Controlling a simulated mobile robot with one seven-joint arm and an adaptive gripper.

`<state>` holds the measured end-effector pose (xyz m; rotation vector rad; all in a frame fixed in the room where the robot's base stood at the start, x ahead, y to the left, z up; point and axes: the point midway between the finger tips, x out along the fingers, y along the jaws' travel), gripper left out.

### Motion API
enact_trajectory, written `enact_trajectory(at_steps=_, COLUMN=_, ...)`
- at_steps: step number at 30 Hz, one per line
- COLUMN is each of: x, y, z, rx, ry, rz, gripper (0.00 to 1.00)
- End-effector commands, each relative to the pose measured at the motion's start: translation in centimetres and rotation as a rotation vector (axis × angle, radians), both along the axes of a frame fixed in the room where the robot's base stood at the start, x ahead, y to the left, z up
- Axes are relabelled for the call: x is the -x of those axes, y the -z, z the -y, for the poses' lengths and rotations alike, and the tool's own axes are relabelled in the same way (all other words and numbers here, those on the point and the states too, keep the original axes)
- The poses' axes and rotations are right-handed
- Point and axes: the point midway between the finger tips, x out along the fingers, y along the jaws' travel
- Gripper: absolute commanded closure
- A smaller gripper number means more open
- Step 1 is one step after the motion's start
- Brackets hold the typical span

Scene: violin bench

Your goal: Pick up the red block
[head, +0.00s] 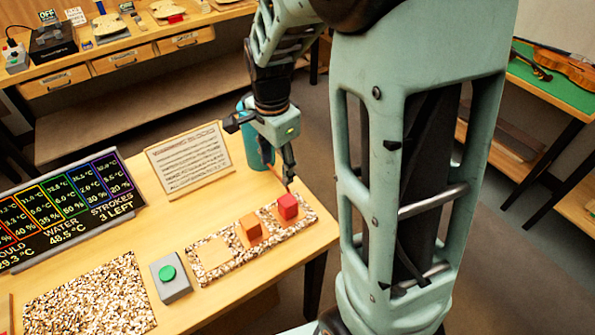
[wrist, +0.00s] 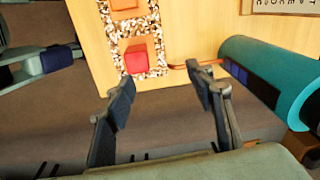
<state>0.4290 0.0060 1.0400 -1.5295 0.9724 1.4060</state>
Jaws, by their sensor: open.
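The red block (head: 288,206) sits on the right end pad of a pebbled strip (head: 226,267) on the wooden bench. In the wrist view the red block (wrist: 136,60) lies on a tan square, ahead of my fingers and left of centre between them. My gripper (head: 261,146) is open and empty, above the back right of the bench, behind the block. In the wrist view my gripper (wrist: 164,80) has its two fingers wide apart, with no contact on the block.
An orange block (head: 250,226) stands left of the red one, then a bare square (head: 213,252). A teal cylinder (wrist: 285,90) stands close to my right finger in the wrist view, with a copper-coloured rod (wrist: 180,66) near it. A text board (head: 188,158) and green button (head: 168,273) are further left.

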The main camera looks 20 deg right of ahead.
Motion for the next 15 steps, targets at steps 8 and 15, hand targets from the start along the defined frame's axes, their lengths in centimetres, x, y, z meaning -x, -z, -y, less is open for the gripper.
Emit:
enact_trajectory(at_steps=8, x=2.8, y=2.6, z=0.5, rx=-0.02, ry=0.115, rz=-0.083, gripper=0.51)
enact_trajectory(at_steps=15, x=2.7, y=5.9, z=0.6, rx=-0.019, ry=0.112, rz=-0.079, gripper=0.51)
